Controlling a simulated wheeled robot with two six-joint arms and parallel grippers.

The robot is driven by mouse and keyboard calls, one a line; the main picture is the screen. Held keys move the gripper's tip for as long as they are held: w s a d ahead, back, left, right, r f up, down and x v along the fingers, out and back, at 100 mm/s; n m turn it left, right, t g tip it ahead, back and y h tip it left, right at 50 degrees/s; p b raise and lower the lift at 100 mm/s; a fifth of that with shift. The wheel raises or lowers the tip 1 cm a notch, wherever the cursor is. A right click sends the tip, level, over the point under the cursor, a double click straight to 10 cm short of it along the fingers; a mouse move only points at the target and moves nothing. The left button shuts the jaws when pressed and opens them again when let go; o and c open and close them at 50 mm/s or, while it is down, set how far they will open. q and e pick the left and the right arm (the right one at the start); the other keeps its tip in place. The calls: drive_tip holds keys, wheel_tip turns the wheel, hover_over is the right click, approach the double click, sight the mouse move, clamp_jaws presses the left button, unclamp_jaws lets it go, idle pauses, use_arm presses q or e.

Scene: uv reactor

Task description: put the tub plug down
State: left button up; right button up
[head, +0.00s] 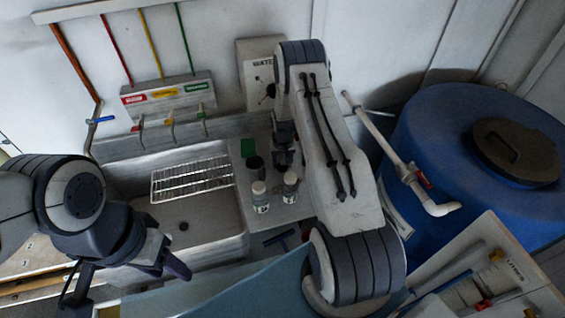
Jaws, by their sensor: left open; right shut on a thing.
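My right gripper (284,158) points down over the ledge at the right of the sink. It is shut on a small dark thing, which I take for the tub plug; the arm and fingers mostly hide it, and I cannot tell whether it touches the ledge. The grey sink (215,219) has a small dark round spot, likely its drain (183,226), in its floor. My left gripper (128,277) is open and empty at the sink's front left.
A wire rack (192,179) lies across the sink's back. A blue barrel (440,150) stands at right. Taps (171,133) line the back wall.

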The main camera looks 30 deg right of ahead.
drive_tip(key=shift+f, duration=0.2)
drive_tip(key=o, duration=1.3)
drive_tip(key=shift+r, duration=0.1)
